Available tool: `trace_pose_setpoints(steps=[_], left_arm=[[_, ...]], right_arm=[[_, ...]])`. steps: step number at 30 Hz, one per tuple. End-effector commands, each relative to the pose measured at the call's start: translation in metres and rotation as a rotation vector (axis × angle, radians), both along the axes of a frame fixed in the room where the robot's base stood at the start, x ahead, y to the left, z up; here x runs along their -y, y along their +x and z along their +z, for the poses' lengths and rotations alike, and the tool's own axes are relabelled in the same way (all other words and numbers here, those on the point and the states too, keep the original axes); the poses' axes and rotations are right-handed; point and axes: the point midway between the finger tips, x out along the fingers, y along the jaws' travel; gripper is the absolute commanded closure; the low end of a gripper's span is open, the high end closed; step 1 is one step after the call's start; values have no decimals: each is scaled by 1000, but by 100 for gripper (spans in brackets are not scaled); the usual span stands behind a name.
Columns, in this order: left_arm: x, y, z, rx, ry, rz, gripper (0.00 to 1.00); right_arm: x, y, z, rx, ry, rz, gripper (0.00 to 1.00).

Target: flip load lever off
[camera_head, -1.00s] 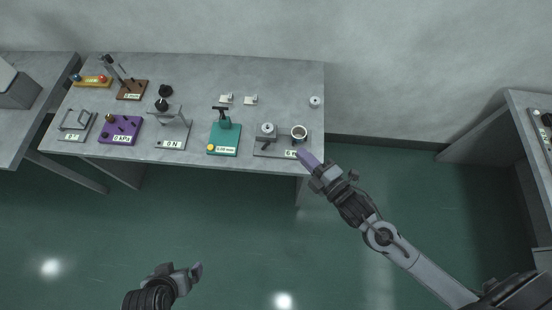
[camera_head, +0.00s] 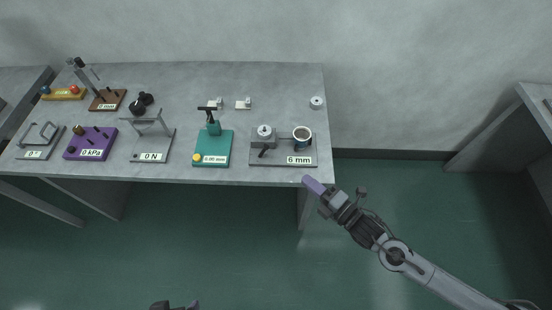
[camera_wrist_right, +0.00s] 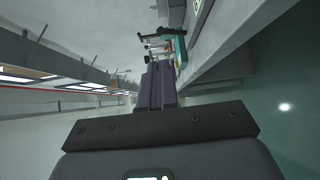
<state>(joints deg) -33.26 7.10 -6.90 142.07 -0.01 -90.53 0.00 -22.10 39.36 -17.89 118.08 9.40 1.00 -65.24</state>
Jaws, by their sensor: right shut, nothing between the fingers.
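The grey "0 N" station (camera_head: 150,157) stands in the front row of the table, with a raised frame and a black knob behind it. A grey "6 mm" plate (camera_head: 260,160) at the front right carries a small dark lever (camera_head: 266,151), a round grey block (camera_head: 264,132) and a cup-like ring (camera_head: 302,133). I cannot tell which part is the load lever. My right gripper (camera_head: 313,184) is shut and empty, just off the table's front right corner, apart from the plate. Its purple fingers (camera_wrist_right: 158,85) lie together in the right wrist view. My left gripper (camera_head: 182,305) is mostly cut off at the bottom edge.
The grey table (camera_head: 270,82) also holds a teal "0.00 mm" stand (camera_head: 213,147), a purple "0 kPa" box (camera_head: 91,143), a brown block (camera_head: 108,100) and a small weight (camera_head: 316,103). Open floor lies in front. Another table (camera_head: 540,100) is at the right.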

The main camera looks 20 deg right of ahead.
Motion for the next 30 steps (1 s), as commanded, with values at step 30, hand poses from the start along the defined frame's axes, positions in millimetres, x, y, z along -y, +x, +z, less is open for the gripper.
trace_pose_setpoints(steps=[30], left_arm=[[2, 1, -13, 2, -8, 6, 0]], right_arm=[[-29, 70, -4, 4, 4, -2, 100]])
